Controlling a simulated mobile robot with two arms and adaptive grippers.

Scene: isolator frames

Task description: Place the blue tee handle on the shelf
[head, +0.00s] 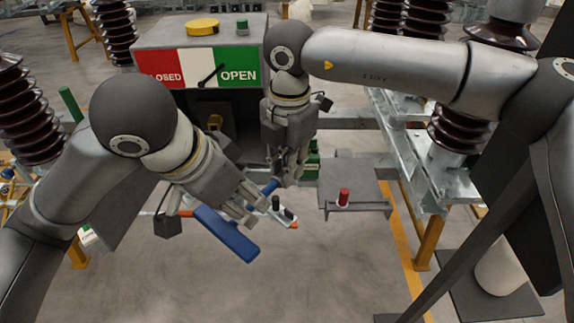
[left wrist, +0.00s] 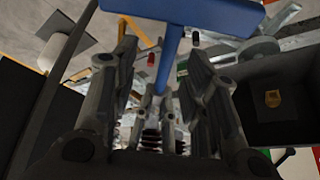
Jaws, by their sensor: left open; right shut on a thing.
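The blue tee handle (head: 228,235) hangs in the lower middle of the head view, its wide crossbar toward me and its stem running up and right. My right gripper (head: 286,178) is shut on the stem near its far end; its fingers hide part of it. My left gripper (head: 248,207) is open beside the handle. In the left wrist view the crossbar (left wrist: 190,13) crosses the top, and the stem (left wrist: 166,62) runs down between the open fingers. I cannot tell whether they touch it. A grey shelf (head: 360,187) lies to the right of both grippers.
A red cylinder (head: 343,197) stands at the shelf's front. Two dark cylinders (head: 283,209) stand on a small holder near my left fingers. A grey box with a CLOSED/OPEN sign (head: 200,67) stands behind. Steel frames with brown insulators (head: 452,128) stand at the right.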

